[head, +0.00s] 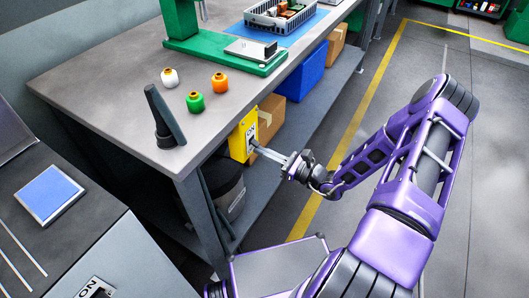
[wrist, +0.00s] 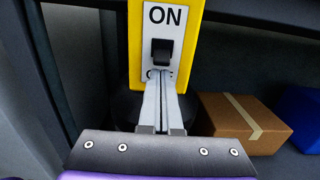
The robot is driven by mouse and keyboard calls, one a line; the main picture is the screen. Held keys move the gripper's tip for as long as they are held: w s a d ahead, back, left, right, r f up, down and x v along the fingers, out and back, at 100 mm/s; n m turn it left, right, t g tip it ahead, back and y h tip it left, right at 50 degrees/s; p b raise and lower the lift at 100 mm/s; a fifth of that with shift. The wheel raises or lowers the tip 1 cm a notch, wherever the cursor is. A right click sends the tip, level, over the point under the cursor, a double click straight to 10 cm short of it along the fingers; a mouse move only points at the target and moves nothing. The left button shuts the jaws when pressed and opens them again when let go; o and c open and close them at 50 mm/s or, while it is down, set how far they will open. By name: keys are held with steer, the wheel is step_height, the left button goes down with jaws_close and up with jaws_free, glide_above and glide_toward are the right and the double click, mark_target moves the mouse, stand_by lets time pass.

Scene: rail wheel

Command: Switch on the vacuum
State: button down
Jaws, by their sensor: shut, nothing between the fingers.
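A yellow switch box (head: 239,139) is at the edge of the workbench, above a dark canister (head: 230,194) that looks like the vacuum. In the wrist view the yellow box (wrist: 136,40) has a white plate marked ON at its top and a black rocker switch (wrist: 162,50) in the middle. The lower label is mostly hidden by my fingers. My gripper (head: 257,148) is shut and empty, pointing at the box. In the wrist view the fingertips (wrist: 160,74) are just below the rocker; I cannot tell whether they touch it.
A cardboard box (head: 270,118) and a blue bin (head: 302,76) sit on the lower shelf beside the vacuum. Open floor lies right.

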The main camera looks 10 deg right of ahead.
mark_target(258, 144)
steer(key=shift+r, duration=0.1)
steer(key=shift+r+p, duration=0.15)
steer(key=shift+p, duration=0.3)
steer(key=shift+g+h, duration=0.3)
steer(key=shift+s+d+r+g+h+p, duration=0.2)
steer(key=shift+r+g+h+p, duration=0.35)
steer(key=shift+p, duration=1.45)
steer(key=shift+s+d+r+g+h+p, duration=0.15)
steer(key=shift+r+g+h+p, duration=0.7)
steer(key=shift+p, duration=0.95)
steer(key=shift+r, duration=0.1)
